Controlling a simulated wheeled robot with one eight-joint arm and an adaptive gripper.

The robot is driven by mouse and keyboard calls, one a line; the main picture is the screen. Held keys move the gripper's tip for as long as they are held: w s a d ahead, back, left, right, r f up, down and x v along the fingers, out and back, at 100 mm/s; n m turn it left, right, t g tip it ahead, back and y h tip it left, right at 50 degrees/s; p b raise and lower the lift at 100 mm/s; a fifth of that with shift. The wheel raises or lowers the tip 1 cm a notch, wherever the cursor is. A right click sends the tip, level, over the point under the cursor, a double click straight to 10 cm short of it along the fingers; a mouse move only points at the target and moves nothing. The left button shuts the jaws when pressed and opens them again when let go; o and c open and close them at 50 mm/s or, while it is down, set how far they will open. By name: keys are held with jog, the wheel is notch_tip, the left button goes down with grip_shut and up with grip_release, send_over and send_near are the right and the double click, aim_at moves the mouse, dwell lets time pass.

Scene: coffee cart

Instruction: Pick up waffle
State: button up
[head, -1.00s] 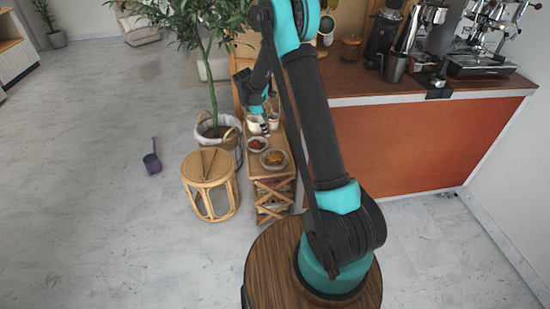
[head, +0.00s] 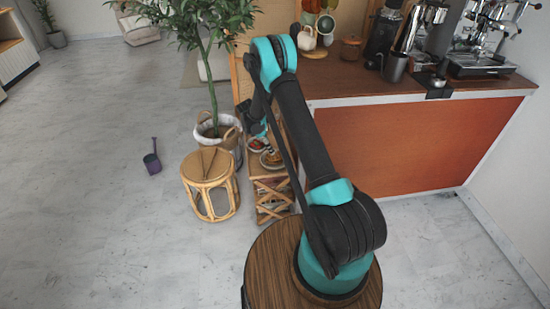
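The golden-brown waffle (head: 273,160) lies on a dark round plate at the near end of the top of a narrow wooden shelf cart (head: 268,176). My arm hides part of the plate. My gripper (head: 267,151) points down just above or at the far side of the waffle. It is small here and partly blends with the dishes, so I cannot tell whether it touches the waffle or how far its fingers are apart.
A bowl with red food (head: 255,145) sits just beyond the plate, partly hidden. A rattan stool (head: 210,182) and a potted plant (head: 218,132) stand left of the cart. The orange-fronted counter (head: 400,145) is close on the right. Open floor lies at left.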

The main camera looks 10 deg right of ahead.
aim_at(275, 155)
jog(key=x, duration=0.5)
jog(key=shift+s+d+f, duration=0.2)
jog(key=shift+d+f, duration=0.05)
jog(key=shift+f, duration=0.1)
jog(key=shift+d+f, duration=0.1)
jog(key=shift+f, duration=0.3)
jog(key=shift+f, duration=0.25)
jog(key=c, duration=1.3)
jog(key=shift+o, duration=0.2)
